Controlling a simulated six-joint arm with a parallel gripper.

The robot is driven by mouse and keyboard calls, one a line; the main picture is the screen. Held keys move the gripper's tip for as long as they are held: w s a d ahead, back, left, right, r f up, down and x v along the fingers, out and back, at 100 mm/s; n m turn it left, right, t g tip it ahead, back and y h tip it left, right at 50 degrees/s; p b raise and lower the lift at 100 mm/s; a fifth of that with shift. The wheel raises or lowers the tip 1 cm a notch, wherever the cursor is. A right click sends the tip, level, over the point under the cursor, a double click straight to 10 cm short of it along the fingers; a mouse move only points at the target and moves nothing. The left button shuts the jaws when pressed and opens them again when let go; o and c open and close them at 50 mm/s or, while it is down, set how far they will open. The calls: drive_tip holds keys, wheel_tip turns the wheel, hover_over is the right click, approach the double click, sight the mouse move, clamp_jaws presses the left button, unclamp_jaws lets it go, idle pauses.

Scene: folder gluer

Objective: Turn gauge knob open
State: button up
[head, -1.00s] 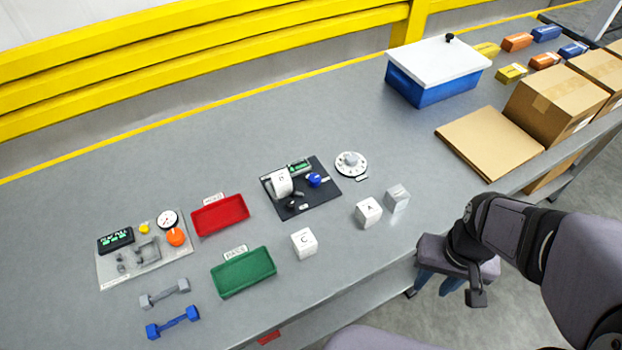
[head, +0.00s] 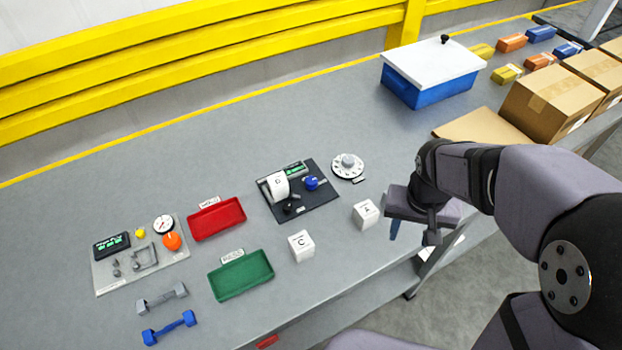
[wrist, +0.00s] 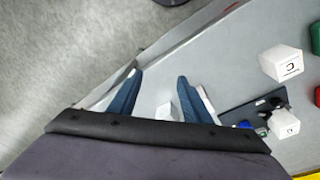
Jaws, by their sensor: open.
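In the head view, a grey panel (head: 118,270) at the left of the table carries a white round gauge (head: 163,224) with an orange knob (head: 172,241) just below it. The knob's exact turn position is too small to tell. A dark panel (head: 305,209) nearer the middle carries a blue knob (head: 312,183) and a white roll. My gripper (wrist: 158,82) is open, with two blue fingers apart in the wrist view. In the head view, it is over the table's front edge, right of the A cube (head: 366,214) and far right of the orange knob.
A white dial (head: 348,166) stands behind the A cube. A blue box and cartons are at back right.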

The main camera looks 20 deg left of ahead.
drive_tip(key=w+a+t, duration=0.1)
drive_tip(key=w+a, duration=0.3)
drive_tip(key=a, duration=0.3)
drive_tip(key=w+a+t, duration=0.1)
drive_tip(key=w+a, duration=0.4)
drive_tip(key=a, duration=0.2)
drive_tip(key=t+b, duration=0.1)
approach(311, 180)
drive_tip(key=f, duration=0.1)
drive_tip(key=shift+y, duration=0.4)
drive_tip(key=shift+d+p+x, duration=0.2)
drive_tip(key=shift+p+x, duration=0.35)
drive_tip(key=shift+x, duration=1.3)
drive_tip(key=shift+d+p+x, duration=0.2)
drive_tip(key=shift+p+x, duration=0.3)
drive_tip(key=shift+x, duration=1.35)
drive_tip(key=shift+r, duration=0.1)
drive_tip(key=c, duration=1)
